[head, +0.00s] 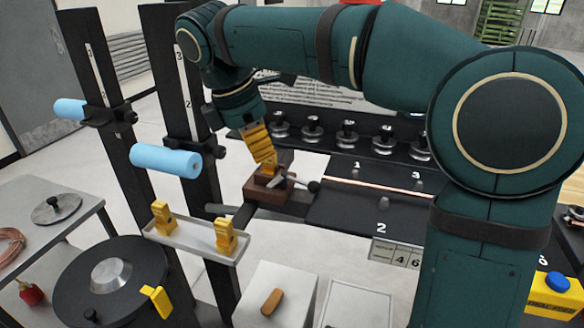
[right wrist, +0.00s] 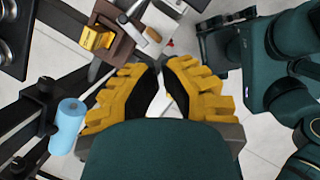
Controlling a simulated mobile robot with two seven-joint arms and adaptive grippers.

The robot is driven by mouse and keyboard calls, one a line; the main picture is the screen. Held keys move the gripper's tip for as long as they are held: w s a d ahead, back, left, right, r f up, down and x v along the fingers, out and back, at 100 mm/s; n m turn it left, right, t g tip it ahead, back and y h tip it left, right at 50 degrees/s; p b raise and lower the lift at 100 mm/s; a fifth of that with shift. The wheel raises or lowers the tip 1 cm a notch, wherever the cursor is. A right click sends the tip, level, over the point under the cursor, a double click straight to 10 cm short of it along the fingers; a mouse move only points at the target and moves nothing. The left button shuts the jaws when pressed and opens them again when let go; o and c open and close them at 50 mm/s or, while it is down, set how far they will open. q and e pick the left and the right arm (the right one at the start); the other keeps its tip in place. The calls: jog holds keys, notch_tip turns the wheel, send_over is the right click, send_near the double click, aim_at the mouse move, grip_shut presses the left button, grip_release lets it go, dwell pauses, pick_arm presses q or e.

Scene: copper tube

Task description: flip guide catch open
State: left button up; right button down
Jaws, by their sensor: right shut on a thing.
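My right gripper (head: 264,158), with ridged yellow fingers, points down at a small brown block (head: 262,193). A yellow piece (head: 268,172) on that block could be the guide catch. A pale lever with a black knob (head: 313,187) sticks out to the right. In the right wrist view, my right gripper's fingertips (right wrist: 163,66) are close together. The brown block (right wrist: 118,45) and its yellow piece (right wrist: 97,38) show up and left of them, apart from the tips. What the fingers hold is hidden. My left gripper is not in view.
A copper tube (head: 385,187) lies across the dark bench right of the block. Two black posts with light-blue rollers (head: 160,158) stand left. A pale tray (head: 195,236) with two yellow pieces is in front. A round black drum (head: 110,285) stands at lower left.

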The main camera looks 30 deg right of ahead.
aim_at(301, 182)
jog(key=s+d+f+b, duration=0.1)
jog(key=d+f+b, duration=0.2)
jog(key=d+f, duration=0.3)
jog(key=x, duration=0.3)
jog(key=shift+f+b, duration=0.35)
jog(key=shift+w+a, duration=0.1)
jog(key=shift+a, duration=0.05)
jog(key=shift+d+r+p, duration=0.1)
jog(key=shift+d+p, duration=0.4)
jog(key=shift+p, duration=0.3)
jog(key=shift+d, duration=0.1)
jog(key=shift+f, duration=0.2)
